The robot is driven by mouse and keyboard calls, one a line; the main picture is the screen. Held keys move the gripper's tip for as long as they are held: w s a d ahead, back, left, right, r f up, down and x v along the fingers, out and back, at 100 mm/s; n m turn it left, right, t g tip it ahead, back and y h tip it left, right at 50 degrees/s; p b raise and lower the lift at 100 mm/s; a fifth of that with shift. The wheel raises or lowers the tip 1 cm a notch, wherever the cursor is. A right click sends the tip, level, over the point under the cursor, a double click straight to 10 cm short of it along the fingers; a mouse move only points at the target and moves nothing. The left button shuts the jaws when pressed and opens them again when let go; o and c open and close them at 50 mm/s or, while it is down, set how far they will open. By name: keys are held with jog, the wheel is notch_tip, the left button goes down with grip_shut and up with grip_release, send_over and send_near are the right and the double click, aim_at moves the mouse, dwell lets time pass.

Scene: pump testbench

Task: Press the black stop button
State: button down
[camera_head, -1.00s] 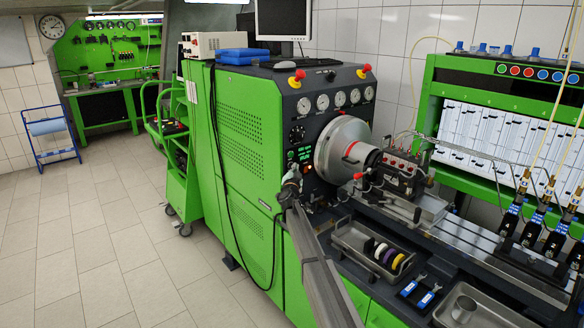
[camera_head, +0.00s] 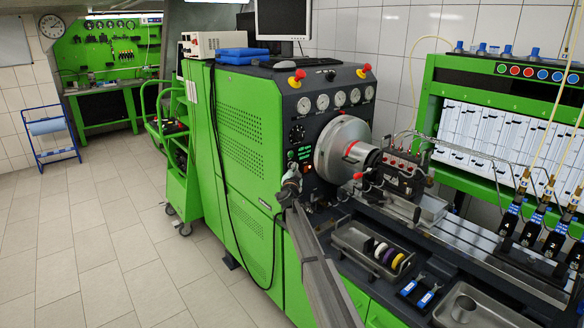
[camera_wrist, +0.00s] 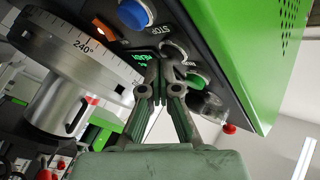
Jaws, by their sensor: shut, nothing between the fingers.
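The black stop button (camera_wrist: 173,46) appears as a dark round knob beside a "STOP" label in the wrist view, partly hidden by my fingertips. My gripper (camera_wrist: 165,66) is shut and empty, its tips at or very near that button. I cannot tell whether they touch it. In the head view my gripper (camera_head: 291,175) is in front of the left side of the dark control panel (camera_head: 327,82), and the button cannot be made out there.
A blue button (camera_wrist: 134,13) and a green button (camera_wrist: 196,81) flank the tips. A graduated wheel (camera_wrist: 70,60) is close on the left. Red mushroom buttons (camera_head: 297,78) (camera_head: 364,71) top the panel. The floor (camera_head: 110,240) at left is clear.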

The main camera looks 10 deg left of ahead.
jog(key=shift+s+d, duration=0.5)
jog(key=shift+s, duration=0.05)
jog(key=s+d, duration=0.3)
jog(key=shift+s+d+b, duration=0.15)
jog(key=shift+d+b, duration=0.15)
jog(key=shift+d, duration=0.1)
dwell(0.8)
